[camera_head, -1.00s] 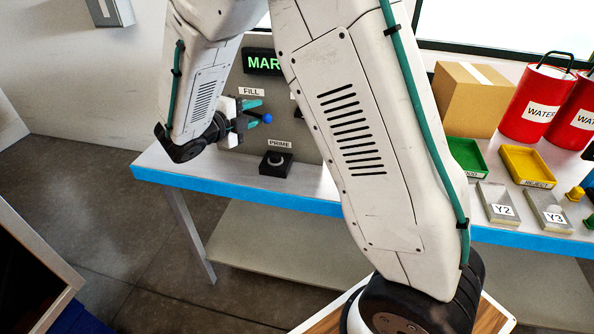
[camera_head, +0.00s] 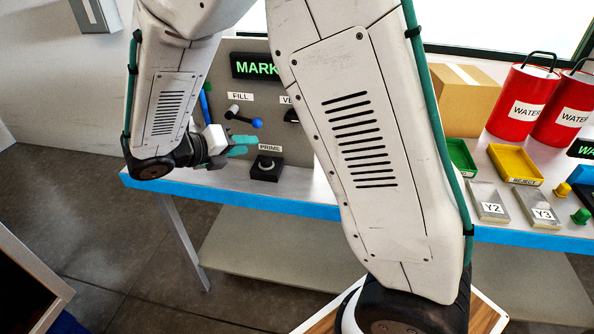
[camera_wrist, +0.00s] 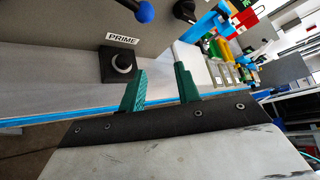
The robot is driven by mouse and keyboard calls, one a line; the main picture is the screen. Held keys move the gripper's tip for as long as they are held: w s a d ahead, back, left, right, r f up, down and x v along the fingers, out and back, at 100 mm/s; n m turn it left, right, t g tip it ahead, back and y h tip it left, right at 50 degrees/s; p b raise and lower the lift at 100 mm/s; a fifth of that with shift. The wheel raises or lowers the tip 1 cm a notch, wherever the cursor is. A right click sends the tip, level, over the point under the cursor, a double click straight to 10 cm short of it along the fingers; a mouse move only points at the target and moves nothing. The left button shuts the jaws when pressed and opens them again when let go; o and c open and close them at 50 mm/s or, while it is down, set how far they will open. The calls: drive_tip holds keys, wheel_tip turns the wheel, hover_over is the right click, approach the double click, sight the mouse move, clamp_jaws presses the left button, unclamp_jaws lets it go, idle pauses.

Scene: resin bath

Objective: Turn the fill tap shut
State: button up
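The fill tap (camera_head: 244,117) sits on the grey panel under the FILL label. Its lever points right and slightly down, with a blue ball knob at the end.
The black PRIME button box (camera_head: 266,168) is just right of my fingers; it also shows in the wrist view (camera_wrist: 118,66). The VENT tap (camera_head: 291,116) is partly hidden by my arm. Green (camera_head: 461,158) and yellow (camera_head: 516,163) trays and red water cans (camera_head: 520,105) stand at the right.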

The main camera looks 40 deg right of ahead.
drive_tip(key=s+d+r+m+g+y, duration=0.1)
drive_tip(key=s+m+y, duration=0.3)
drive_tip(key=s+m, duration=0.5)
drive_tip(key=s+d+r+m+g+y, duration=0.1)
drive_tip(key=s+r+m+g+y, duration=0.2)
drive_tip(key=s+m, duration=0.7)
drive_tip(key=shift+r+m+y, duration=0.3)
drive_tip(key=shift+m+y, duration=0.9)
drive_tip(key=shift+m, duration=1.1)
drive_tip(key=shift+s, duration=0.1)
drive_tip(key=shift+d, duration=0.1)
clamp_jaws()
wheel_tip(320, 180, up, 13)
drive_tip(key=m+t+y, duration=0.1)
drive_tip(key=m+t, duration=0.5)
drive_tip(key=m, duration=1)
hover_over(244, 120)
drive_tip(key=s+a, duration=0.1)
drive_tip(key=s, duration=0.5)
drive_tip(key=a+x, duration=0.1)
drive_tip(key=x, duration=1.2)
drive_tip(key=shift+s+f, duration=0.25)
drive_tip(key=shift+f, duration=0.4)
